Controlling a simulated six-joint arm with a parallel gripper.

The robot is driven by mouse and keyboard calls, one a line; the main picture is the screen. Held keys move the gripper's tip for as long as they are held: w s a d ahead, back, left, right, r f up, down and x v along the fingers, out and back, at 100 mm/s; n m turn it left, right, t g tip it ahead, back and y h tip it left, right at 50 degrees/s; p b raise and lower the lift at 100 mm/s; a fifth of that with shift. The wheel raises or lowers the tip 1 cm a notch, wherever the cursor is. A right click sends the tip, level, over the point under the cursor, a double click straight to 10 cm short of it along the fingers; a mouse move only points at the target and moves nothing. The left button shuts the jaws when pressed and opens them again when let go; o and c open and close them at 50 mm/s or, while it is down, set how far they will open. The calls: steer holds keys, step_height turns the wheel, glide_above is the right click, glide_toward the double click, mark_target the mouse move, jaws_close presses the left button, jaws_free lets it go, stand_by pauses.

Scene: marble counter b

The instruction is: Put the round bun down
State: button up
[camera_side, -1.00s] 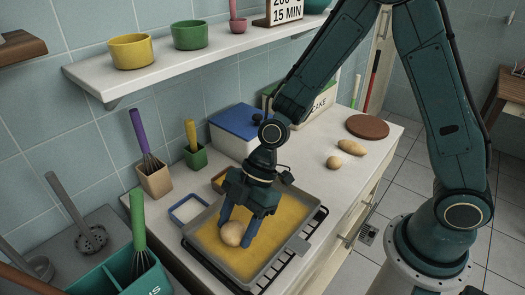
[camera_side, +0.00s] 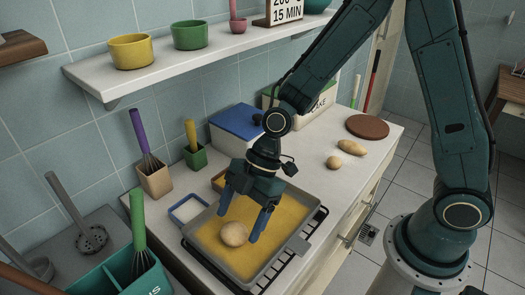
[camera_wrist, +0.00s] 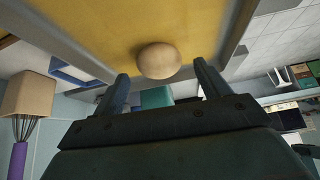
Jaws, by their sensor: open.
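The round bun (camera_side: 234,234) is pale brown and rests on the yellow sheet inside the grey baking tray (camera_side: 296,243). It also shows in the wrist view (camera_wrist: 158,60), beyond my fingertips. My gripper (camera_side: 238,227) is open and empty, with its blue fingers spread above and to either side of the bun. In the wrist view my gripper (camera_wrist: 160,80) has a wide gap between its fingers, and the bun lies in line with that gap. I cannot tell whether a fingertip touches the bun.
The tray sits on a black wire rack (camera_side: 315,226) on the counter. Another round bun (camera_side: 333,162) and a long bun (camera_side: 352,147) lie at the back right near a brown round board (camera_side: 367,126).

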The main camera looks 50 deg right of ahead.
steer(key=v, duration=1)
stand_by(0.4)
steer(key=s+d+r+m+t+h, duration=0.5)
steer(key=s+d+r+m, duration=0.6)
steer(key=s+d+m, duration=0.3)
steer(key=m+h, duration=0.1)
steer(key=m, duration=0.2)
steer(key=shift+s+d+h, duration=0.25)
steer(key=shift+s+h, duration=0.05)
steer(key=shift+s, duration=0.05)
